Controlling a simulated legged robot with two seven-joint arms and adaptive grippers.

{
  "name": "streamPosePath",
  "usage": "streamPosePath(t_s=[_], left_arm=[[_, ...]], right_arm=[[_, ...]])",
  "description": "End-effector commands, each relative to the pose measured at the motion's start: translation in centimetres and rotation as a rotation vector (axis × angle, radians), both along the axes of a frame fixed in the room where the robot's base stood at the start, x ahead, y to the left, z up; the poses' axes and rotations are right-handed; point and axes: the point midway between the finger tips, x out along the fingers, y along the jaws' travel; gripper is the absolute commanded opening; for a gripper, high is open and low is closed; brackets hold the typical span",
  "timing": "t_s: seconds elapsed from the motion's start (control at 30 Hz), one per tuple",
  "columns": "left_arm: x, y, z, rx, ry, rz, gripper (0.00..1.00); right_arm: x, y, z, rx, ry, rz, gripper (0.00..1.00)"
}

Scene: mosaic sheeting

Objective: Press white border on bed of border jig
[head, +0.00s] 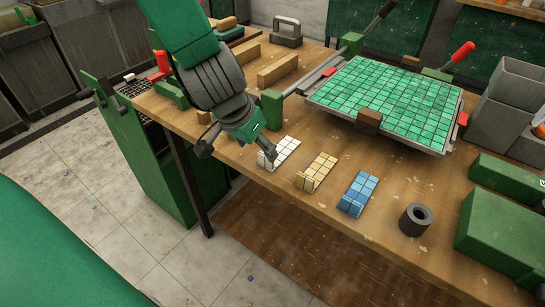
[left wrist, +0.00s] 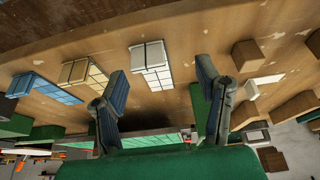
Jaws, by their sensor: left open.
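The white border (head: 286,149), a small white tiled piece, lies on the wooden bench near its front edge. It also shows in the left wrist view (left wrist: 155,72). My left gripper (head: 238,149) is open and empty above the bench edge, just left of the white border in the head view, one finger overlapping it in the picture. In the left wrist view the white border shows between the spread fingers (left wrist: 160,85). A framed bed of green tiles (head: 385,98) stands farther back on the bench; whether it is the border jig I cannot tell. My right gripper is out of view.
A tan tiled piece (head: 316,172) and a blue tiled piece (head: 357,193) lie right of the white border. A dark cylinder (head: 415,219) and green boxes (head: 500,235) are farther right. Wooden blocks (head: 278,70) lie behind my left gripper.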

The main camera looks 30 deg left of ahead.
Motion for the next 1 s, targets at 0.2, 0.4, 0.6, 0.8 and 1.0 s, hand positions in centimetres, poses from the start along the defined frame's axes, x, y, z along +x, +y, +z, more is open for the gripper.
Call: streamPosePath(t_s=[0.2,0.4,0.6,0.8,1.0], left_arm=[[1.1,-1.2,-3.4,0.004,0.004,-0.001,0.59],[1.5,-1.2,-4.2,0.006,0.001,-0.002,0.59],[1.5,-0.8,-4.2,0.002,0.001,-0.001,0.48],[1.5,-0.7,-4.3,0.001,0.002,-0.001,0.19],[1.5,-0.8,-4.3,0.006,0.004,0.000,0.19]], right_arm=[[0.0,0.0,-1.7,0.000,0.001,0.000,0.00],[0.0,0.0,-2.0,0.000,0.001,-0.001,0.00],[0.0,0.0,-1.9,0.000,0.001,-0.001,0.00],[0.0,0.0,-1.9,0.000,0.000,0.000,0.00],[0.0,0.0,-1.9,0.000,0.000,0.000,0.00]])
